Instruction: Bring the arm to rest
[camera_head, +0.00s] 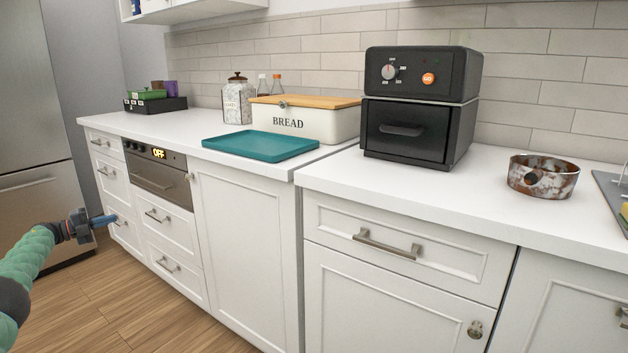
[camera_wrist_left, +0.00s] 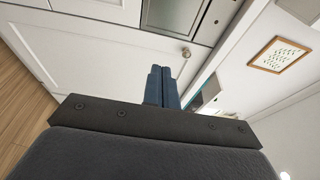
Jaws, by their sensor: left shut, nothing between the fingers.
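My left gripper (camera_head: 104,220) is at the end of the green arm coming in from the left in the head view. It is in front of the lower drawers at the left, below the counter top. Its blue fingers are together with nothing between them; they also show shut in the left wrist view (camera_wrist_left: 161,87). I cannot tell from the head view how far the fingertips are from the drawer fronts. My right gripper does not show in either view.
The white counter (camera_head: 440,200) holds a teal tray (camera_head: 262,145), a bread box (camera_head: 318,124), a black oven (camera_head: 412,130) and a rusty round pan (camera_head: 542,178). A built-in oven (camera_head: 158,181) reads OFF. A fridge (camera_head: 30,110) stands at far left. Wood floor (camera_head: 130,310) lies open below.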

